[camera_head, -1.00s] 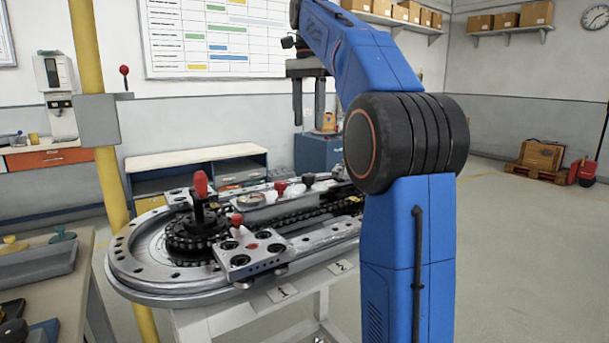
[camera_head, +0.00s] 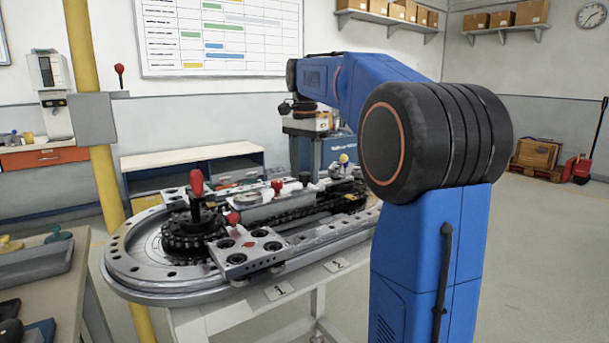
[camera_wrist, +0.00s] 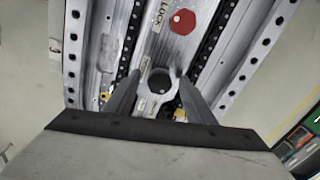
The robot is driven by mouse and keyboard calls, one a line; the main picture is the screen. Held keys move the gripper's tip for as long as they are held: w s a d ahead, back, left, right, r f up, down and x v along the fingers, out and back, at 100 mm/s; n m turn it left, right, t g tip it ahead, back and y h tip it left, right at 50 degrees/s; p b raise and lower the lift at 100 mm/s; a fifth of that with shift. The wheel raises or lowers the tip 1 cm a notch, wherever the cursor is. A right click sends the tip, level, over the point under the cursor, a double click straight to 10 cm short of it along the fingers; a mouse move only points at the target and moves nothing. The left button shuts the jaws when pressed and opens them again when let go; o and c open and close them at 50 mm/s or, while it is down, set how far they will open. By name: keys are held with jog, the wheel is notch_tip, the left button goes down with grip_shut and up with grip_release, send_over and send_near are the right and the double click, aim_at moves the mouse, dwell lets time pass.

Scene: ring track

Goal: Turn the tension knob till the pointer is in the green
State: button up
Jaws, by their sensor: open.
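A black knob (camera_head: 304,178) stands on the grey block in the middle of the ring track. It looks like the tension knob. In the wrist view a dark round part (camera_wrist: 160,82) in a pale collar shows between my fingertips; it appears to be this knob. My gripper (camera_head: 306,160) points down over the track's middle and is open, its two fingers (camera_wrist: 158,88) apart on either side of the dark round part. I cannot tell whether they touch it. A round gauge (camera_head: 246,179) lies to the left of the knob, too flat-on to read its pointer.
A red knob (camera_head: 277,186) stands close left of the black knob; a red octagonal top (camera_wrist: 184,21) beside a label shows in the wrist view. A taller red-topped post (camera_head: 197,188) rises from the left sprocket. A yellow pole (camera_head: 97,170) stands left of the track.

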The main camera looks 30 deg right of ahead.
jog(key=shift+f, duration=0.6)
jog(key=c, duration=1.1)
